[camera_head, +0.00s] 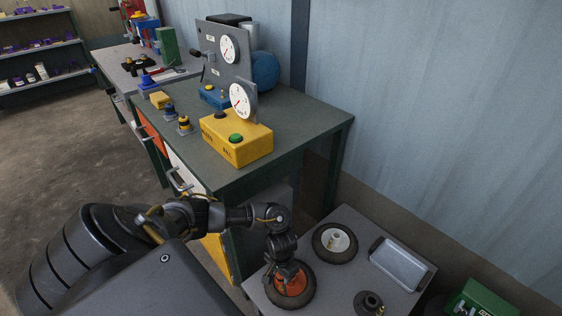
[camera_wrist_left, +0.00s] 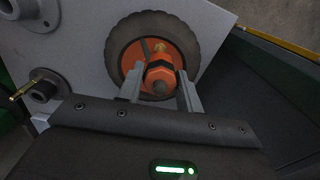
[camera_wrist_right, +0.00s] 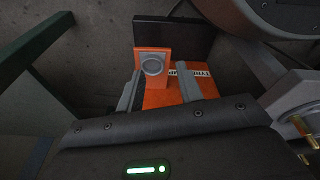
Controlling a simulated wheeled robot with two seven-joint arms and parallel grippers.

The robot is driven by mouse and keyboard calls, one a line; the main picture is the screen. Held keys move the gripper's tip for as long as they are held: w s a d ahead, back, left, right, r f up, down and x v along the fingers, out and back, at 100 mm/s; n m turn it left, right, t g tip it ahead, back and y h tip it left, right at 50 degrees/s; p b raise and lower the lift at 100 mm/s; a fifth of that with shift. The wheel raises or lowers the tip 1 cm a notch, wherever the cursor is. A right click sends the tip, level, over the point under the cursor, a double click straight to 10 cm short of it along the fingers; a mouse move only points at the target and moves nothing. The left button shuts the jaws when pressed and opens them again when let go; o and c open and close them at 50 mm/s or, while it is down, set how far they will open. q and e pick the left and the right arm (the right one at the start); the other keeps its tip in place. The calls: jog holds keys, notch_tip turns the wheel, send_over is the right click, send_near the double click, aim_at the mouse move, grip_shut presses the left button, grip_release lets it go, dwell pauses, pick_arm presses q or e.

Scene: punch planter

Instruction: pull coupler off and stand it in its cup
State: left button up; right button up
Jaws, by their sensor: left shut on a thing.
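My left gripper (camera_head: 290,275) points down over a wheel with an orange hub (camera_wrist_left: 130,52), lying on the low grey table. Its fingers (camera_wrist_left: 160,85) sit on either side of an orange and black fitting (camera_wrist_left: 160,74), which I take for the coupler, and are shut on it. The fitting is at the hub beside a brass stem (camera_wrist_left: 160,47). A dark flanged holder (camera_head: 369,302), perhaps the cup, stands on the table; it is empty as far as I can tell. My right gripper (camera_wrist_right: 158,90) is open above an orange box (camera_wrist_right: 170,92); it is outside the head view.
A second wheel (camera_head: 323,246) with a pale hub lies behind, and a metal tray (camera_head: 401,264) lies to the right. A green workbench (camera_head: 285,115) holds a yellow gauge box (camera_head: 235,140). A green case (camera_head: 475,300) stands at the lower right.

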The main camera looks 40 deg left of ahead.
pick_arm(q)
jog(key=shift+r+p, duration=0.3)
jog(key=shift+r, duration=0.1)
pick_arm(e)
jog(key=shift+s+d+f, duration=0.25)
jog(key=shift+s+f, duration=0.4)
jog(key=shift+s+d+f, duration=0.25)
jog(key=shift+s+f, duration=0.4)
pick_arm(q)
jog(key=shift+r+p, duration=0.15)
jog(key=shift+p, duration=0.25)
pick_arm(e)
jog(key=shift+d+f, duration=0.15)
jog(key=shift+f, duration=0.25)
pick_arm(q)
jog(key=shift+r+p, duration=0.4)
jog(key=shift+p, duration=0.1)
pick_arm(e)
jog(key=shift+g, duration=0.3)
jog(key=s+f, duration=0.1)
jog(key=s+d+f, duration=0.1)
jog(key=s, duration=0.1)
jog(key=shift+s+d+f, duration=0.1)
jog(key=shift+s+d, duration=0.05)
pick_arm(q)
jog(key=shift+r, duration=0.15)
pick_arm(e)
jog(key=shift+s+d+f, duration=0.15)
jog(key=shift+d+f, duration=0.15)
